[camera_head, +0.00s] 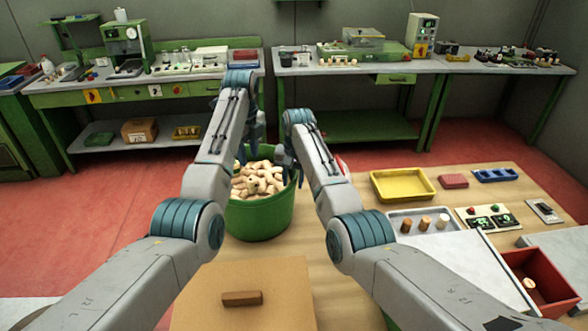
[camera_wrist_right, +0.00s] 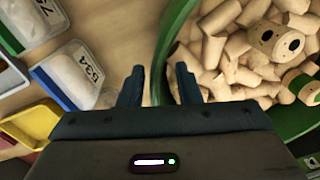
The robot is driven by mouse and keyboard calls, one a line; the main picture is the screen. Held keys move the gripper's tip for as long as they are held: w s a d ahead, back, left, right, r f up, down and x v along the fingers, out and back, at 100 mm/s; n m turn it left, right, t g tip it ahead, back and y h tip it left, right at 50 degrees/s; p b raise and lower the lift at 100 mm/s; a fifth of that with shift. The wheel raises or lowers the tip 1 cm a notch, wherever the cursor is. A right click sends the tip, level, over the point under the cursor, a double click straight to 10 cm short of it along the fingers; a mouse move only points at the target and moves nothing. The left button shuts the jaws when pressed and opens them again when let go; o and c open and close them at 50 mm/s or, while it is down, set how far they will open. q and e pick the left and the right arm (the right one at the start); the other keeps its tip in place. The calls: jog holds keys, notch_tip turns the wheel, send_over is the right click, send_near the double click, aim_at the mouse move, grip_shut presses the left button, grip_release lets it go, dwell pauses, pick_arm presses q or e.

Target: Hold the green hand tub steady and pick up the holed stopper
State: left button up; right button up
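The green hand tub (camera_head: 262,222) stands on the wooden table, full of pale cork stoppers (camera_head: 258,186). The right wrist view shows a stopper with dark round holes in its end (camera_wrist_right: 276,40) lying on top of the pile, right of my gripper. My right gripper (camera_wrist_right: 158,88) is open and empty, its fingers on either side of the tub's green rim (camera_wrist_right: 170,45) as seen from above; contact is unclear. In the head view it is at the tub's right side (camera_head: 287,172). My left gripper (camera_head: 246,150) is at the tub's far rim, its fingertips mostly hidden by the arm.
A yellow tray (camera_head: 402,184), a grey tray with several stoppers (camera_head: 420,213) and a red bin (camera_head: 543,283) are on the right. Labelled containers (camera_wrist_right: 66,75) lie beside the tub.

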jog(key=shift+f, duration=0.4)
grip_shut()
dwell(1.7)
